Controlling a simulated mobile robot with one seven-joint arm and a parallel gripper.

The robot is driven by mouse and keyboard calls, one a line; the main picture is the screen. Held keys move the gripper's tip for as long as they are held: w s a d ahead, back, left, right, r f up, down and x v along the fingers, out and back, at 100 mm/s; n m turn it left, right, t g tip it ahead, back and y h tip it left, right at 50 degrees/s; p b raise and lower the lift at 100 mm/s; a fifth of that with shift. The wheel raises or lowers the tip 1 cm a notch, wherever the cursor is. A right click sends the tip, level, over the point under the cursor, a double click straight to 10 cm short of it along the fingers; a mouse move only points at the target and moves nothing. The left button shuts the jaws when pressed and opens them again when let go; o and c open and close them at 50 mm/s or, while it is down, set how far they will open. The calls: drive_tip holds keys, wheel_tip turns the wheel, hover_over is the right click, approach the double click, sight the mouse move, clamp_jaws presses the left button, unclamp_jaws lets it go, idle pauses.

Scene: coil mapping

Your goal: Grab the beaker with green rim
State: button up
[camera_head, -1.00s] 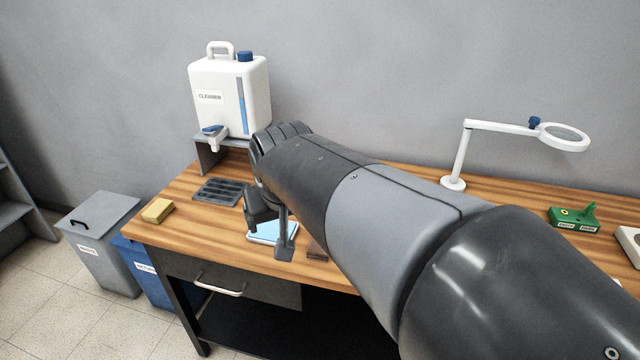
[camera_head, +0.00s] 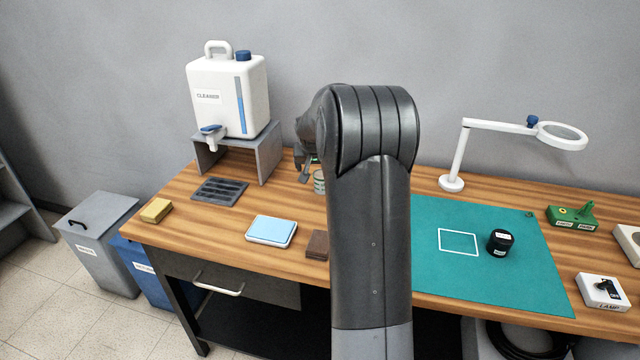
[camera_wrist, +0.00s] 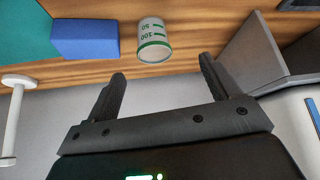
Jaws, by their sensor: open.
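The beaker with green rim (camera_wrist: 154,40) is white with green measuring marks and stands on the wooden table. In the wrist view it sits just beyond and between the fingertips, apart from them. In the head view only part of the beaker (camera_head: 319,183) shows, between my gripper and my arm. My gripper (camera_wrist: 162,68) is open and empty. In the head view my gripper (camera_head: 304,172) is partly hidden behind my own arm, near the back of the table.
A blue block (camera_wrist: 85,39) stands close beside the beaker. The grey stand (camera_head: 268,155) under the cleaner jug (camera_head: 228,97) is on the beaker's other side. A light blue pad (camera_head: 271,229) and brown block (camera_head: 317,244) lie nearer the front. A green mat (camera_head: 450,280) is to the right.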

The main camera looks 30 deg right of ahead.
drive_tip(key=x, duration=0.3)
drive_tip(key=d+x, duration=0.1)
drive_tip(key=x, duration=0.4)
drive_tip(key=shift+d, duration=0.45)
drive_tip(key=shift+x, duration=2.95)
drive_tip(key=shift+w+d+r, duration=0.1)
drive_tip(key=shift+w, duration=0.05)
drive_tip(key=shift+c, duration=0.4)
drive_tip(key=c, duration=1)
